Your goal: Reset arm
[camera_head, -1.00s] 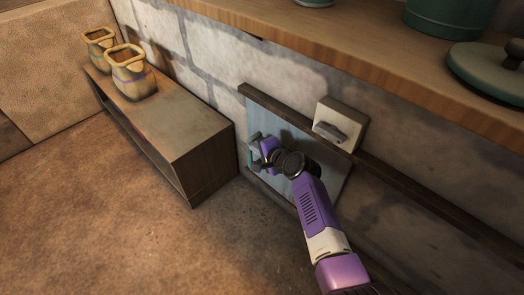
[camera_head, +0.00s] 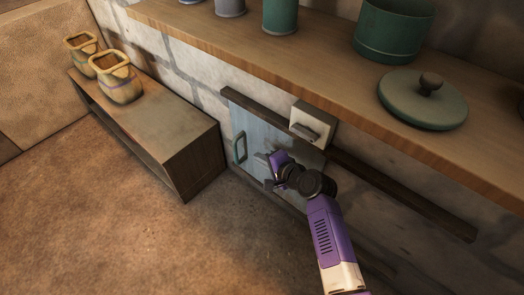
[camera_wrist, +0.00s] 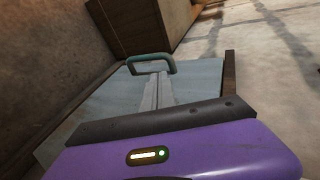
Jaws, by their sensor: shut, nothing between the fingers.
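My gripper (camera_head: 265,169) is in front of the pale blue panel (camera_head: 247,118) on the wall, to the right of its green handle (camera_head: 240,148). In the wrist view, the two grey fingers of my gripper (camera_wrist: 157,84) are together and empty. They point toward the green handle (camera_wrist: 151,63), which is beyond their tips. My purple and white arm reaches up from the bottom of the head view and hides part of the panel.
A wooden shelf (camera_head: 330,87) holds a green pot (camera_head: 393,30) and a lid (camera_head: 422,98). A low bench (camera_head: 150,125) with two jars stands left. The floor (camera_head: 90,220) is clear.

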